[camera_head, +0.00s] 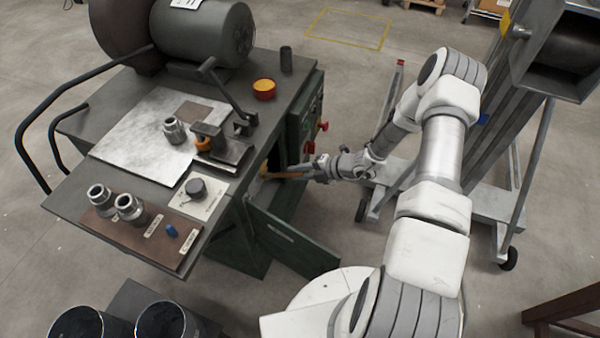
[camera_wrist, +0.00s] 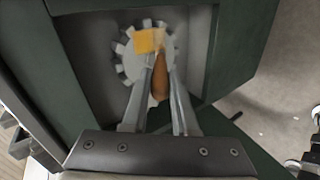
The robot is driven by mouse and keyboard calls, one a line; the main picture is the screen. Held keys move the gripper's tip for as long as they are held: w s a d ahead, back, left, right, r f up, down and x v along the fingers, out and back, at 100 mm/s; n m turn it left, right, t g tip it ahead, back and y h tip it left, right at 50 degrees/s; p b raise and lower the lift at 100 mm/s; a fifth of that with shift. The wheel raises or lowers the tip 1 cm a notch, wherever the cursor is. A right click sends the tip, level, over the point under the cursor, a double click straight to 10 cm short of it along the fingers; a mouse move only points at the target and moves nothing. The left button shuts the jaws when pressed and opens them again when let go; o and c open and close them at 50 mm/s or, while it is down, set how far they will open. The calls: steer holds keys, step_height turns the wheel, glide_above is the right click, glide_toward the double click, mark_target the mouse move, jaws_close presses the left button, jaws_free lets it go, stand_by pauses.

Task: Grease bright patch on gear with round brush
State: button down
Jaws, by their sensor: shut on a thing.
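My gripper (camera_wrist: 161,72) is shut on a brush with an orange-brown wooden handle (camera_wrist: 160,80). In the head view, the gripper (camera_head: 308,174) reaches into the open front of the green machine cabinet, and the brush handle (camera_head: 284,176) points left into it. In the wrist view, a grey toothed gear (camera_wrist: 131,66) is on the back wall inside. A yellow-orange patch (camera_wrist: 149,40) shows on the gear's upper middle. The brush's far end overlaps the patch's lower right edge in the picture; I cannot tell whether it touches. The bristles are not clear.
The cabinet door (camera_head: 290,243) hangs open below my forearm. The cabinet's dark green side walls (camera_wrist: 240,40) closely frame the opening. The machine's top holds a vise (camera_head: 222,148), metal fittings (camera_head: 130,208) and a red-yellow tin (camera_head: 264,89). A wheeled metal frame (camera_head: 480,210) stands right.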

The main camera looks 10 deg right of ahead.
steer(key=shift+w+a, duration=0.1)
steer(key=shift+a, duration=0.05)
steer(key=shift+w+d+b, duration=0.15)
steer(key=shift+w+d, duration=0.45)
steer(key=shift+w, duration=0.25)
steer(key=shift+w+d+b, duration=0.15)
steer(key=shift+w+d, duration=0.4)
steer(key=shift+w, duration=0.25)
steer(key=shift+s+a, duration=0.1)
steer(key=shift+s+a+p, duration=0.3)
steer(key=shift+s+a, duration=0.25)
steer(key=shift+s, duration=0.25)
steer(key=shift+s+a+p, duration=0.3)
steer(key=shift+s+a, duration=0.25)
steer(key=shift+s, duration=0.2)
steer(key=shift+d, duration=0.1)
steer(key=shift+s+d+p, duration=0.15)
steer(key=shift+s+d, duration=0.4)
steer(key=shift+d, duration=0.25)
steer(key=shift+s+d+p, duration=0.2)
steer(key=shift+s+d, duration=0.35)
steer(key=shift+d, duration=0.25)
steer(key=shift+s+d+p, duration=0.15)
steer(key=shift+s+d, duration=0.4)
steer(key=shift+d, duration=0.35)
